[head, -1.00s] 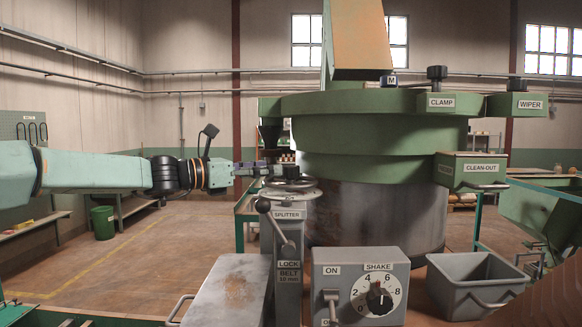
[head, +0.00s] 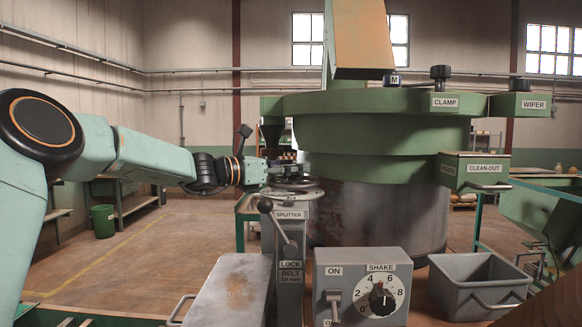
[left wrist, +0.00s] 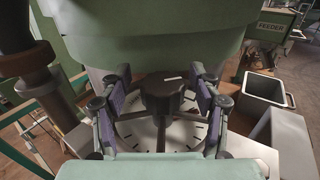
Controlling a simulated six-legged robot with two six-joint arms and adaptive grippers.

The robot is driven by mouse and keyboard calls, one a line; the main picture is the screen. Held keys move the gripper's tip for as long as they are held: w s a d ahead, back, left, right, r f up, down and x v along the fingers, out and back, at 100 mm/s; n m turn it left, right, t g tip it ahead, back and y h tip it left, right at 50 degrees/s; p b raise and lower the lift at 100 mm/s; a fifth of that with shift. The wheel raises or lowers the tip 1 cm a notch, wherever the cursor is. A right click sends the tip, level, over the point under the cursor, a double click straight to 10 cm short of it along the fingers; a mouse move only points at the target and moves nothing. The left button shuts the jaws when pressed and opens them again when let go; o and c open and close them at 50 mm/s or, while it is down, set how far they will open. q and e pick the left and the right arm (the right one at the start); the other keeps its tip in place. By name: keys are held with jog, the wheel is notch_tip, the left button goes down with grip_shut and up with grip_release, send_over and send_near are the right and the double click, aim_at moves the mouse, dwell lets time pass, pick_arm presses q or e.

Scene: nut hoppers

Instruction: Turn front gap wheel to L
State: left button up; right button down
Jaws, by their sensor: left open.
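A grey handwheel (head: 292,188) with a dark hub tops the grey column marked SPLITTER. In the left wrist view its dark hub (left wrist: 163,93) carries a small white mark, and dark ticks ring a pale dial (left wrist: 141,130) below. I cannot read GAP or an L on it. My left gripper (head: 279,170) reaches over the wheel from the left. My right gripper is not in view.
The large green bowl (head: 390,135) stands close behind and right of the wheel. A ball-ended lever (head: 266,206) sits on the column's front. The SHAKE box (head: 361,285) and a grey bin (head: 478,285) stand to the right. Open floor lies to the left.

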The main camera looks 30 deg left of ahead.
pick_arm(q)
jog(key=shift+d+r, duration=0.1)
jog(key=shift+d, duration=0.25)
jog(key=c, duration=0.4)
jog(key=shift+a, duration=0.3)
jog(key=c, duration=0.4)
jog(key=shift+d, duration=0.15)
jog(key=c, duration=0.4)
jog(key=shift+f+b, duration=0.2)
jog(key=shift+b, duration=0.6)
jog(key=n+t+y+b, duration=0.1)
jog(key=n+y+b, duration=0.1)
jog(key=b, duration=0.5)
jog(key=n+y+b, duration=0.3)
jog(key=y+b, duration=0.2)
jog(key=b, duration=0.2)
jog(key=shift+f+t, duration=0.2)
jog(key=shift+t, duration=0.2)
jog(key=shift+r+n+y+b, duration=0.15)
jog(key=shift+n+y+b, duration=0.55)
jog(key=shift+y+b, duration=0.8)
jog(key=o, duration=1.2)
jog(key=shift+r, duration=0.2)
